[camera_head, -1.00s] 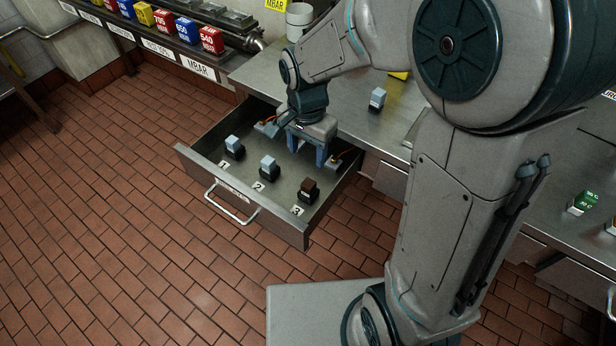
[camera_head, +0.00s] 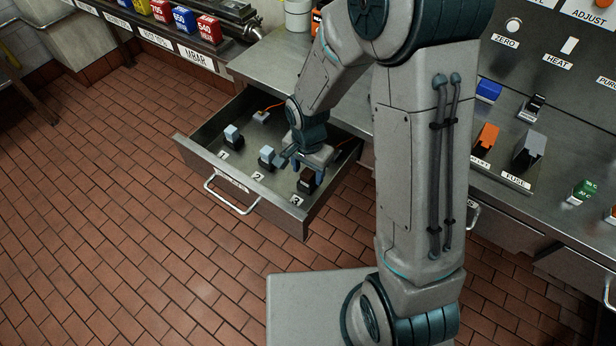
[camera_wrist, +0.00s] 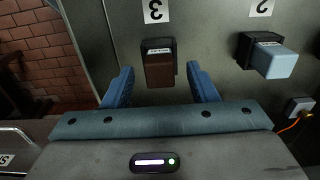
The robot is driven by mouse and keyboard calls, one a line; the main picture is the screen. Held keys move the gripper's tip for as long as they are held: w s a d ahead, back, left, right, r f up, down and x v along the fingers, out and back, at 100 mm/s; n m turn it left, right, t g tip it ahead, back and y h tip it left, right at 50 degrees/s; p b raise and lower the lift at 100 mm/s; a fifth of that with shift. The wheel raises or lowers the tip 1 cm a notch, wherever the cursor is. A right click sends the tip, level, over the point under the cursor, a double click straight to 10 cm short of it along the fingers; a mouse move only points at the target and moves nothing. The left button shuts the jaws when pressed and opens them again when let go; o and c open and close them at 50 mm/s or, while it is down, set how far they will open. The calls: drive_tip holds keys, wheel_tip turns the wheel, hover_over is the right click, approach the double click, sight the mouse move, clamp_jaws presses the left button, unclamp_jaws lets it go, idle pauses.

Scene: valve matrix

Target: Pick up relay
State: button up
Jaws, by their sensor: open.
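A brown block-shaped relay (camera_head: 306,181) sits in a dark socket at label 3 in the open drawer; it also shows upright between the fingertips in the wrist view (camera_wrist: 159,66). Light blue relays sit at label 2 (camera_head: 266,154) and label 1 (camera_head: 231,133). The label 2 relay also shows at the right in the wrist view (camera_wrist: 272,60). My gripper (camera_head: 308,167) is open over the drawer, close to the brown relay. Its blue fingers stand either side of that relay in the wrist view, with gaps on both sides. The head view partly hides the fingertips behind the gripper body.
The metal drawer (camera_head: 188,147) is pulled out, with walls around the sockets and a front handle (camera_head: 230,198). A small connector with an orange wire (camera_head: 262,115) lies at its back. The counter (camera_head: 285,65) stands behind; the tiled floor in front is clear.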

drive_tip(key=shift+f, duration=0.7)
drive_tip(key=c, duration=1.1)
drive_tip(key=shift+r, duration=0.1)
